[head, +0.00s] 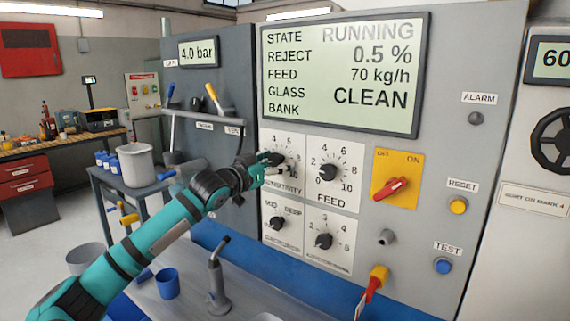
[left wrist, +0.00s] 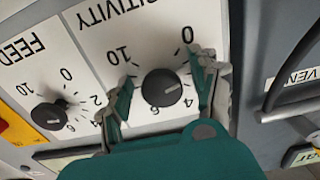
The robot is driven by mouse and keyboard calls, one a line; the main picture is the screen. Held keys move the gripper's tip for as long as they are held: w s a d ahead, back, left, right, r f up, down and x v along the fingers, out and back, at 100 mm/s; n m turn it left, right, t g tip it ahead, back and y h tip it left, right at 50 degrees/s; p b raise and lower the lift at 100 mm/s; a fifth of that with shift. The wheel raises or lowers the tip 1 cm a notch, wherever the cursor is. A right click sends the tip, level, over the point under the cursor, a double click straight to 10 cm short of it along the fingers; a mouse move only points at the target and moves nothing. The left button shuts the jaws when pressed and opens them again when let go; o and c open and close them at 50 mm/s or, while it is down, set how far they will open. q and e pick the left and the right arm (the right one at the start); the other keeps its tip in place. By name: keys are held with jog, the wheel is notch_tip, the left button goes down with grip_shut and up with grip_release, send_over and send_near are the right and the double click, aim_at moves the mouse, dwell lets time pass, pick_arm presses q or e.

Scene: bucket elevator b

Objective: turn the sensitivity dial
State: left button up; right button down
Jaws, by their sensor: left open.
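The sensitivity dial is a black round knob on a white scale plate; in the left wrist view the knob (left wrist: 160,88) appears upside down between my fingers. In the head view the dial (head: 277,159) is partly hidden by my left gripper (head: 268,170). My left gripper is open, with one finger on each side of the knob in the left wrist view (left wrist: 166,88). I cannot tell whether the fingers touch it. The exact setting of its mark is hard to read. My right gripper is not in view.
The feed dial (head: 327,172) sits just right of the sensitivity dial, with two more dials below. A red switch (head: 397,188) on a yellow plate is further right. The display (head: 345,72) above reads RUNNING, reject 0.5 %, feed 70 kg/h, glass bank CLEAN. A grey handle (head: 215,275) stands below.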

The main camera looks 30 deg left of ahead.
pick_arm(q)
jog(key=shift+s+r, duration=0.2)
jog(key=shift+s, duration=0.1)
jog(key=shift+s+r, duration=0.1)
jog(key=shift+s, duration=0.15)
jog(key=shift+c, duration=2.6)
jog(key=shift+w, duration=0.1)
jog(key=c, duration=0.6)
jog(key=shift+c, duration=0.2)
jog(key=m+p, duration=0.3)
jog(key=p, duration=0.1)
jog(key=shift+a+r, duration=0.1)
jog(key=shift+r, duration=0.05)
jog(key=m+p, duration=0.3)
jog(key=shift+m+p, duration=0.55)
jog(key=shift+m, duration=0.45)
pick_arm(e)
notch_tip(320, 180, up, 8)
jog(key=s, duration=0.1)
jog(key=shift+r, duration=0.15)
